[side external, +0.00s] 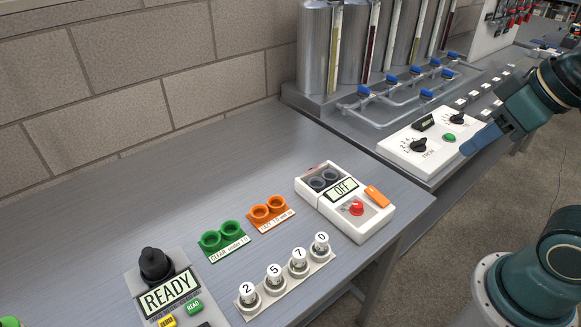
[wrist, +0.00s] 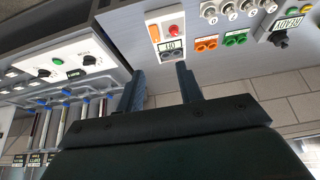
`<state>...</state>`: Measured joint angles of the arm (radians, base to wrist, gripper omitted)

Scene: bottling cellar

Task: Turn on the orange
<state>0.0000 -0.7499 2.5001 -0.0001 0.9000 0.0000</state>
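A white box (side external: 336,222) stands on the grey table with a display (side external: 343,189) reading OFF. It carries an orange rocker-like piece (side external: 377,196), a red knob (side external: 354,208) and two dark round wells (side external: 323,179). In the wrist view the orange piece (wrist: 154,33) and the display (wrist: 169,46) show beyond my fingers. A pair of orange cups (side external: 267,212) sits on a labelled base left of the box. My gripper (wrist: 160,75) is open and empty, its two fingers apart. In the side view its blue fingers (side external: 480,138) are right of the white box, apart from it, near another panel.
A white panel (side external: 420,160) with black knobs and a green button is close to my gripper. Green cups (side external: 222,239), numbered vials (side external: 299,262) and a READY device (side external: 168,292) share the table. Metal tanks (side external: 315,50) with blue-handled pipes stand behind. The table's back left is clear.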

